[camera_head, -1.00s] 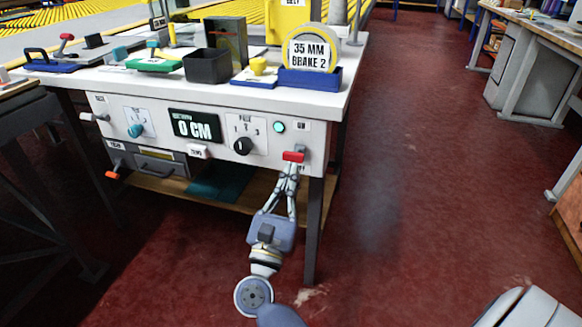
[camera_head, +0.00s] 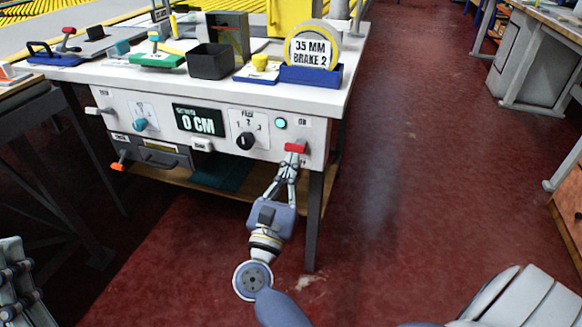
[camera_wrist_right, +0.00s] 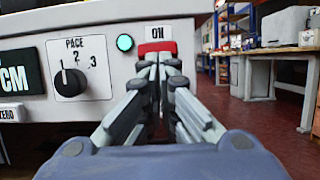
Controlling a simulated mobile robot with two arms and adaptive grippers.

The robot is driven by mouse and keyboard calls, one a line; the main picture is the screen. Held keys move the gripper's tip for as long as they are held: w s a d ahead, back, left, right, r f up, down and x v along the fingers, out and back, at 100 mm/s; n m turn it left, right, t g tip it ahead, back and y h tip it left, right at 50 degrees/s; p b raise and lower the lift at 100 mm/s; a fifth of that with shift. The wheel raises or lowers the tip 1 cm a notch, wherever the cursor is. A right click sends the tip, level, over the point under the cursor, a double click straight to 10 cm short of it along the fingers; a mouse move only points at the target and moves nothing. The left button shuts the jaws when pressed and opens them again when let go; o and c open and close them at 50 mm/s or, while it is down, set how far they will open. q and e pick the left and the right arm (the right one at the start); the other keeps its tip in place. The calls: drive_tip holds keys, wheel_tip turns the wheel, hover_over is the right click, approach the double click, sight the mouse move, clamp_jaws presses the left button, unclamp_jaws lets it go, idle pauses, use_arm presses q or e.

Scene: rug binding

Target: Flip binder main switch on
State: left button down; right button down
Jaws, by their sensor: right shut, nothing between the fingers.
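The main switch is a red-handled lever (camera_head: 295,147) at the right end of the binder's white front panel (camera_head: 222,160). In the right wrist view the red handle (camera_wrist_right: 157,47) sits just below the "ON" label (camera_wrist_right: 158,32). My right gripper (camera_head: 289,158) is shut and empty. Its fingertips (camera_wrist_right: 158,58) are directly under the handle and appear to touch it; they hide the lever's lower part. A round green-blue lamp (camera_head: 281,123) glows left of the lever. Part of my left gripper (camera_head: 20,285) seems to show at the lower left edge, too cut off to judge.
A pace knob (camera_head: 245,140) and a "0 CM" display (camera_head: 199,122) are left of the lever. A yellow tape roll (camera_head: 312,48) in a blue holder stands on the tabletop above. A dark table leg (camera_head: 316,215) is right of my arm. Red floor is clear to the right.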

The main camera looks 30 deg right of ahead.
idle(0.4)
drive_tip(key=v, duration=0.7)
drive_tip(key=shift+a, duration=0.2)
drive_tip(key=shift+s, duration=0.15)
